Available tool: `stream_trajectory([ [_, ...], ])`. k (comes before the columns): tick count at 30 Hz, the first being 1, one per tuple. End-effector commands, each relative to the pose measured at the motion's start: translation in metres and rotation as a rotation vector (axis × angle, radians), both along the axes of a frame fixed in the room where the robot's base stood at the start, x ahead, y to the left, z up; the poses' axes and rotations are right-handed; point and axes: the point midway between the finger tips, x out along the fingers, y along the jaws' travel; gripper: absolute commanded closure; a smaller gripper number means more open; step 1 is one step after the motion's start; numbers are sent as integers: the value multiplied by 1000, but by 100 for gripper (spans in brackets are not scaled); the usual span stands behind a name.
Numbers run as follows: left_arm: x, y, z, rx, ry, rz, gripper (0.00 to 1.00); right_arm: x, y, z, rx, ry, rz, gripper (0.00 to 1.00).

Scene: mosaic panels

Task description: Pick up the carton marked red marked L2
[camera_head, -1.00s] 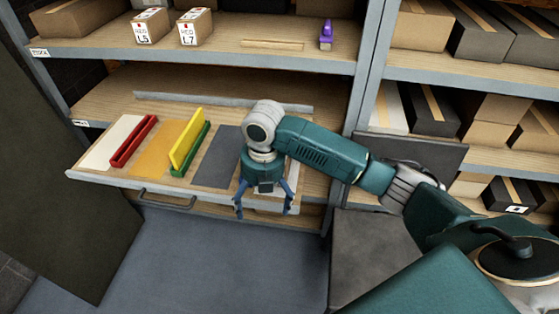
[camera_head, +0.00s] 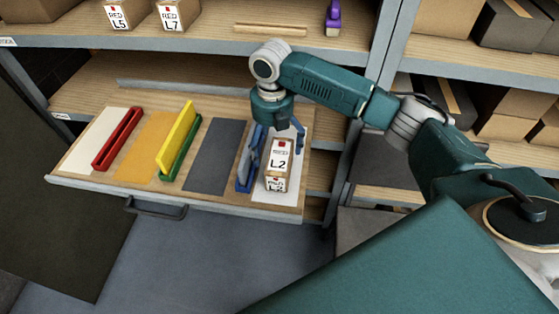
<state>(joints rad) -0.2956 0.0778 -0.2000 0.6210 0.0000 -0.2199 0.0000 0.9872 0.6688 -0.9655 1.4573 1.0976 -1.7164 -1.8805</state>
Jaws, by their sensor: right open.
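The carton marked red L2 (camera_head: 279,157) is a small light box with a red mark and black "L2" on its label. It stands on a white panel at the right end of the pulled-out drawer (camera_head: 165,195). My right gripper (camera_head: 279,142) is open, pointing down just behind and above the carton. Its blue fingers are spread to the left and right; whether they touch the carton is unclear. My left gripper is not in view.
A blue holder (camera_head: 244,178) stands close left of the carton. Red (camera_head: 117,140) and green (camera_head: 180,150) holders, the latter with a yellow piece, stand further left. Cartons L5 (camera_head: 117,17) and L7 (camera_head: 171,17) and a purple object (camera_head: 333,18) are on the shelf above.

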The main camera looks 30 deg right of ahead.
Motion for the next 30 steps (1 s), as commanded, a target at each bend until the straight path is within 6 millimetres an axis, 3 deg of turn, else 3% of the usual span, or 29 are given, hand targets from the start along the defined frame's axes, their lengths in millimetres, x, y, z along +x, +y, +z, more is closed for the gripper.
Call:
stream_trajectory([
  [3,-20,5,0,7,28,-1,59,0,0,-13,1,1,0,5],
  [6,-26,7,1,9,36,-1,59,-1,0,-19,1,1,0,5],
  [10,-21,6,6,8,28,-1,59,-4,-2,-34,-2,3,0,5],
  [16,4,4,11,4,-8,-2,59,-6,-2,-63,-1,1,-1,5],
  [25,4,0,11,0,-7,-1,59,-6,-2,-69,0,-2,1,5],
  [26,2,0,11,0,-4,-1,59,-6,-2,-69,0,-2,1,7],
  [30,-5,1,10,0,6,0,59,-6,-2,-69,0,-2,0,35],
])
